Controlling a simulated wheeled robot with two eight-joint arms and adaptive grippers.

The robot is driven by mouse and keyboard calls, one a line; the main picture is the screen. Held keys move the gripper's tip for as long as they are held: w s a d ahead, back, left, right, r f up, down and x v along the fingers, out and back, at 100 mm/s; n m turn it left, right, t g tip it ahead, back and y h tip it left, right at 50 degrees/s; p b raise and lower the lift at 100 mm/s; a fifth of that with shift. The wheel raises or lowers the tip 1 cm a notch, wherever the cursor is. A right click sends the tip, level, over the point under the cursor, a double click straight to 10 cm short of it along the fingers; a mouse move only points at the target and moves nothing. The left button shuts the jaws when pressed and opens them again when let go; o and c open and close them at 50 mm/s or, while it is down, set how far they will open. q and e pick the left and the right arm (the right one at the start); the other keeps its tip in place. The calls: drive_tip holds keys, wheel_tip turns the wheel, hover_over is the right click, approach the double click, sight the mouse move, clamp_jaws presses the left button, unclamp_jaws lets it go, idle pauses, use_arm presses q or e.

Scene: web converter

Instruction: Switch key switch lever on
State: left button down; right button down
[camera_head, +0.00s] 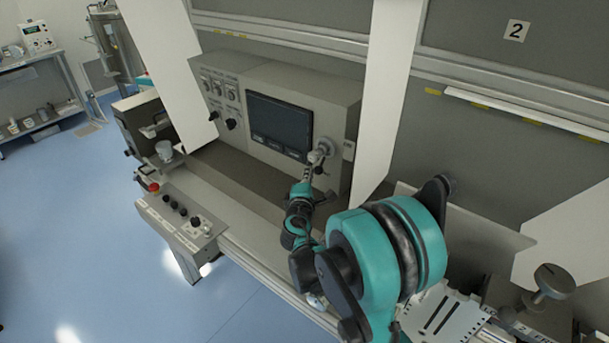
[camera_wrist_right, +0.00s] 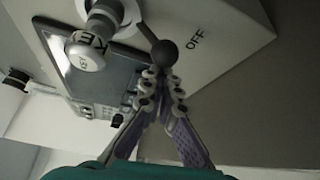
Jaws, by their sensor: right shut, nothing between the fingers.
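The key switch (camera_head: 325,147) sits at the right end of the grey control panel in the head view. In the right wrist view, its round knob (camera_wrist_right: 86,48) is marked KEY, and a lever with a black ball end (camera_wrist_right: 164,52) points toward the word OFF (camera_wrist_right: 195,40) on the panel. My right gripper (camera_head: 314,166) is right at the switch. In the right wrist view its fingertips (camera_wrist_right: 162,76) are together with nothing between them, just below the ball; I cannot tell whether they touch it. My left gripper is not in view.
The panel carries a dark screen (camera_head: 280,125) and several knobs at its left. White upright guards (camera_head: 386,85) stand at both sides of it. A control box with a red button (camera_head: 154,187) is at the lower left. Blue floor (camera_head: 110,240) is open at the left.

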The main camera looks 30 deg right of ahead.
drive_tip(key=shift+s+d+n+p, duration=0.2)
drive_tip(key=shift+s+n+p, duration=0.2)
drive_tip(key=shift+s+n, duration=0.1)
idle(0.4)
drive_tip(key=s+d+r+n+g+h+p, duration=0.1)
drive_tip(key=s+d+r+n+g+p, duration=0.2)
drive_tip(key=s+r+n+g+p, duration=0.2)
drive_tip(key=s+n+g+p, duration=0.2)
drive_tip(key=n+g, duration=0.2)
drive_tip(key=shift+r+n, duration=0.3)
drive_tip(key=shift+n, duration=0.1)
idle(0.6)
drive_tip(key=shift+r, duration=0.15)
idle(0.5)
